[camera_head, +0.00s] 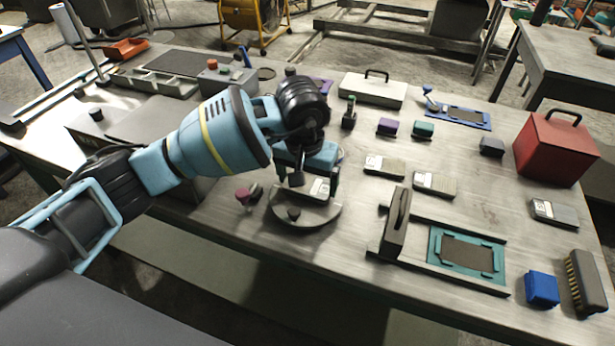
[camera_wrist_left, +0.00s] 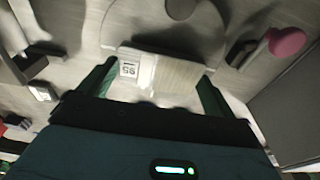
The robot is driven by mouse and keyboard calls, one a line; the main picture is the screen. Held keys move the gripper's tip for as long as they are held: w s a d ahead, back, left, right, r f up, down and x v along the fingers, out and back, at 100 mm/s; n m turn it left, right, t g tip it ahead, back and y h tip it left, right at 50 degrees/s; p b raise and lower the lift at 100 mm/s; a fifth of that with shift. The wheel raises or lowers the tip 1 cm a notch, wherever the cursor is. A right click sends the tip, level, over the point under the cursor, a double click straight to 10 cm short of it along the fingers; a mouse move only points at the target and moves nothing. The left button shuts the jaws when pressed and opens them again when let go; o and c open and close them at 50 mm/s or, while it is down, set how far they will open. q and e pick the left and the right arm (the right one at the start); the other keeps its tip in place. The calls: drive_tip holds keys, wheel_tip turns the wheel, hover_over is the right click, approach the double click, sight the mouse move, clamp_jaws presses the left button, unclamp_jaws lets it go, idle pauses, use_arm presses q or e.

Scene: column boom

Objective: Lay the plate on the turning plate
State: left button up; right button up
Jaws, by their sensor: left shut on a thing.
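My left gripper (camera_head: 308,184) is shut on a small metal plate (camera_head: 320,187) with a white label, and points down over the turning plate. In the left wrist view, the plate (camera_wrist_left: 178,74) lies between the two green fingers, its label reading 95. The turning plate (camera_head: 313,217) is a round grey disc near the table's front edge, with a dark knob (camera_head: 293,213) on its near side. The held plate is over the disc; I cannot tell whether it touches. My gripper and wrist hide the disc's far part. My right gripper is not in view.
A pink-red knob (camera_head: 243,195) stands just left of the disc. Two similar labelled plates (camera_head: 384,165) (camera_head: 434,183) lie to the right. A dark upright block (camera_head: 396,222) and a teal-framed fixture (camera_head: 466,254) stand further right. A red box (camera_head: 553,149) is at the far right.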

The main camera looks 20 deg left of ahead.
sight(306, 189)
use_arm(q)
drive_tip(key=shift+f, duration=0.4)
drive_tip(key=o, duration=1.3)
drive_tip(key=shift+f, duration=0.1)
drive_tip(key=shift+s+r+b, duration=0.1)
drive_tip(key=shift+s+r, duration=0.05)
drive_tip(key=shift+r, duration=1.2)
drive_tip(key=shift+s+r+b, duration=0.15)
drive_tip(key=shift+s+r, duration=0.05)
drive_tip(key=shift+r, duration=1.1)
drive_tip(key=shift+s+r+b, duration=0.1)
drive_tip(key=shift+s+r, duration=0.05)
drive_tip(key=shift+r, duration=1.2)
